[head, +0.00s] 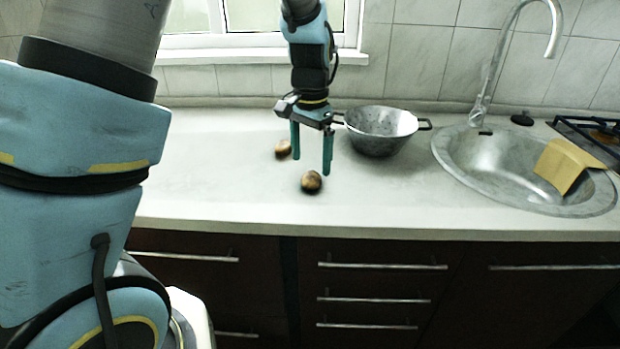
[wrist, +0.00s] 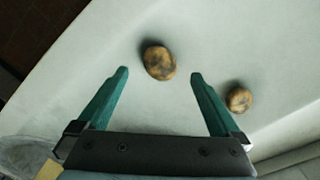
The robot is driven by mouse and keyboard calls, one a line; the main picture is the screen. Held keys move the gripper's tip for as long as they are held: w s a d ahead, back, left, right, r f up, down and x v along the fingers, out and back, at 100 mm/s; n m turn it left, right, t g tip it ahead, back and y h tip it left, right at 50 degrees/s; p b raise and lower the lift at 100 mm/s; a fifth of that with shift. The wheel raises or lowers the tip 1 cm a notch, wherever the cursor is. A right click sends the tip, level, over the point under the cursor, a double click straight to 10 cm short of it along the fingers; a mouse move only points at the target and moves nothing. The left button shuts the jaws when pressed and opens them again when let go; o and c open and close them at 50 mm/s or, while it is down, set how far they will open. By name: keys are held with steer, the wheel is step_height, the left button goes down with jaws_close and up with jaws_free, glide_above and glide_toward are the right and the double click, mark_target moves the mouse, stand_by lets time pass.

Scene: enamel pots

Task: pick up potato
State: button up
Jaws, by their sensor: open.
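Two brown potatoes with dark patches lie on the pale countertop. The nearer potato (head: 311,181) is close to the counter's front side; in the wrist view this potato (wrist: 159,62) lies just beyond the fingertips, between their lines. The other potato (head: 283,148) is farther back, to the left of my fingers; in the wrist view it appears to be the potato (wrist: 239,98) just outside the right finger. My gripper (head: 312,162) points down above the counter, open and empty. It also shows in the wrist view (wrist: 158,74), with its teal fingers wide apart.
A grey metal colander (head: 380,128) with side handles stands just right of my gripper. A round sink (head: 470,165) with a yellow cloth (head: 568,163) and a tap is farther right, beside a hob (head: 590,130). The counter left of the potatoes is clear.

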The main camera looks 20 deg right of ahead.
mark_target(311, 173)
steer(key=shift+f+p, duration=0.8)
steer(key=shift+f, duration=1.75)
steer(key=c, duration=1.5)
